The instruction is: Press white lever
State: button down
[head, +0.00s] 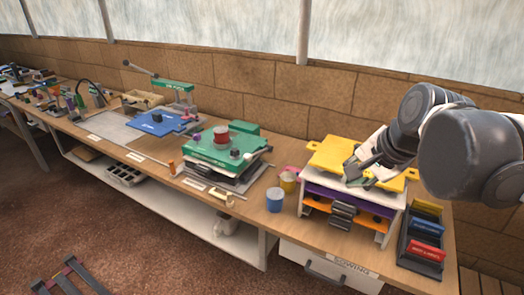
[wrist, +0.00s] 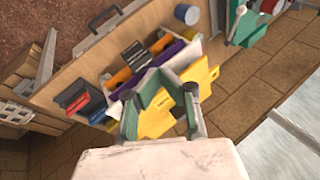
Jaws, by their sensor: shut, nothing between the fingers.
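My gripper (head: 354,169) is shut and empty. It is over the yellow board (head: 331,155) on top of the white stand (head: 386,200) at the right of the bench. In the wrist view the yellow board (wrist: 204,78) lies beyond the gripper, and I cannot tell whether the fingers touch it. I cannot clearly make out a white lever. A small pale bent handle (head: 223,196) lies at the bench's front edge before the green press (head: 218,146), well left of the gripper. The gripper may hide parts of the board's top.
A blue cup (head: 274,200) stands left of the stand. A dark rack of coloured blocks (head: 424,250) stands to its right. A blue press plate (head: 157,122) is farther left. The brick wall (head: 330,105) is close behind the bench.

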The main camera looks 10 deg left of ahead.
aim_at(259, 153)
jog(key=w+a+f+m+g+y, duration=0.1)
jog(key=w+a+m, duration=0.3)
jog(key=w, duration=0.5)
jog(key=w+a+f+m+g+y, duration=0.1)
jog(key=w+a+f+m+y, duration=0.1)
jog(key=w+a+m, duration=0.2)
jog(key=w+a+f+m+g+y, duration=0.1)
jog(key=w+a+m, duration=0.3)
jog(key=w, duration=0.9)
jog(key=shift+w+a+f+m+y, duration=0.25)
jog(key=shift+f+m+y, duration=0.5)
jog(key=shift+m, duration=0.75)
jog(key=shift+r, duration=0.1)
jog(key=x, duration=2)
jog(key=shift+s+r, duration=0.1)
